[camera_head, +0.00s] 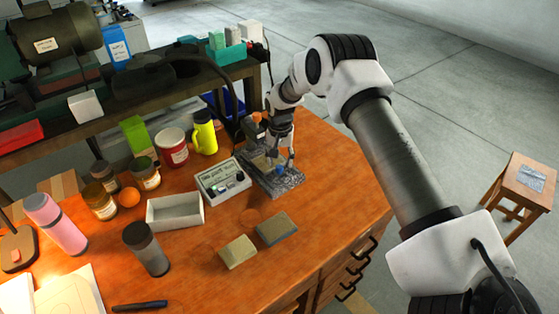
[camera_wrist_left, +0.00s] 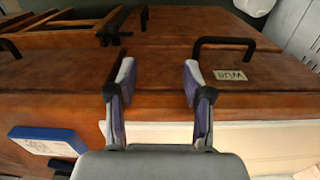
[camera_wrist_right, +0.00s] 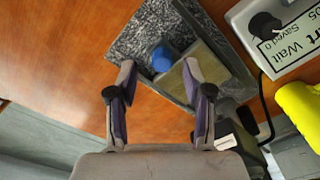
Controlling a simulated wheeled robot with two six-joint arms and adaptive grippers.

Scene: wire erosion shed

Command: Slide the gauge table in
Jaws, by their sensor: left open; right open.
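A speckled grey granite base (camera_head: 288,184) lies on the orange-brown desk. In the right wrist view the base (camera_wrist_right: 150,25) carries a flat olive block with a blue knob (camera_wrist_right: 162,56) at its side; this block (camera_wrist_right: 213,62) looks like the gauge table, between dark rails. My right gripper (camera_head: 281,158) is open over the base. In its wrist view the fingertips (camera_wrist_right: 158,72) are close to the knob and block; I cannot tell whether they touch. My left gripper (camera_wrist_left: 158,75) is open and empty, facing drawers with black handles; it is outside the head view.
A white readout box (camera_head: 222,180) stands just left of the base. Two flat blocks, one tan (camera_head: 238,252) and one grey (camera_head: 277,229), lie in front.

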